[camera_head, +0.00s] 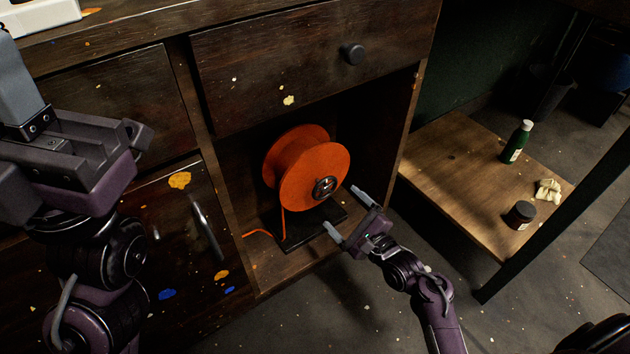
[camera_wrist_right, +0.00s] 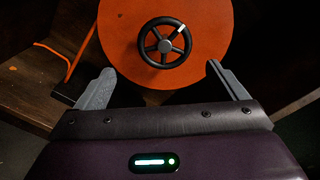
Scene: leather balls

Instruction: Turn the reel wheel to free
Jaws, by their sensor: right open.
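An orange reel (camera_head: 311,174) stands on a dark base (camera_head: 301,238) inside the open compartment of a dark wooden cabinet. A small black spoked reel wheel (camera_head: 325,187) is on the reel's front face. In the right wrist view the reel wheel (camera_wrist_right: 165,43) shows a white mark at its upper right. My right gripper (camera_head: 342,211) is open and empty, with its fingers pointing toward the reel, in front of and below the wheel and apart from it. My left gripper (camera_head: 70,150) is at the left, in front of the cabinet; its fingertips do not show clearly.
An orange cord (camera_head: 258,233) hangs from the reel onto the compartment floor. A closed drawer (camera_head: 310,65) with a round knob is above. A low wooden shelf (camera_head: 470,170) at the right holds a green bottle (camera_head: 517,142), a dark jar (camera_head: 520,214) and a pale cloth-like item (camera_head: 548,190).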

